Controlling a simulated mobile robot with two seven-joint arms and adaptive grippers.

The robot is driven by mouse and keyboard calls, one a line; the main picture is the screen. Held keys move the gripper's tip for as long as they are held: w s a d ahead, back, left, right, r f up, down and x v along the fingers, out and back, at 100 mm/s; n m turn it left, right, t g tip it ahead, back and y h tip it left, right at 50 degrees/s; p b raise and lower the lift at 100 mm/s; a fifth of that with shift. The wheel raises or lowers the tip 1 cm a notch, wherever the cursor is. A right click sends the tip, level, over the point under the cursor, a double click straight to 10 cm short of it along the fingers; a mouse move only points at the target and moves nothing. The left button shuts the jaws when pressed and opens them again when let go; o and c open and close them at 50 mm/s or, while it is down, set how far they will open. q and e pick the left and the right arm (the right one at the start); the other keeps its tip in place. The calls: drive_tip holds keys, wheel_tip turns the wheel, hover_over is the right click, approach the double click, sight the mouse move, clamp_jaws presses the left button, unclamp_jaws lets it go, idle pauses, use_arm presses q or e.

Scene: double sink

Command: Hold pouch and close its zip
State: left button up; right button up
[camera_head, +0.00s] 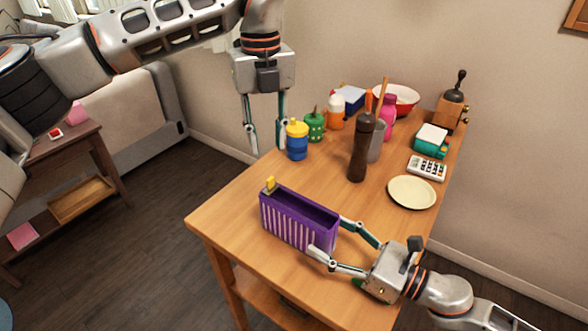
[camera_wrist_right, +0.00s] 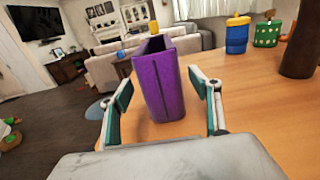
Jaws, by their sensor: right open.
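A purple pouch with white stripes (camera_head: 288,226) stands upright near the table's front left edge, its top open. A yellow zip pull (camera_head: 270,184) sits at its far left end. My right gripper (camera_head: 325,238) is open, its fingers on either side of the pouch's right end. In the right wrist view the pouch (camera_wrist_right: 160,85) stands between the open fingers (camera_wrist_right: 163,100), with gaps visible at both sides. My left gripper (camera_head: 267,137) points down with its fingers spread, empty, above and behind the pouch, near the table's left edge.
A blue and yellow jar (camera_head: 297,140), a green pot (camera_head: 315,127) and a dark pepper mill (camera_head: 361,150) stand behind the pouch. A cream plate (camera_head: 412,192) and a calculator (camera_head: 427,168) lie at the right. The table around the pouch's left and back is clear.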

sight(303, 222)
drive_tip(key=x, duration=0.7)
drive_tip(key=shift+w+a, duration=0.15)
drive_tip(key=shift+a, duration=0.05)
drive_tip(key=c, duration=1.3)
drive_tip(key=shift+o, duration=0.2)
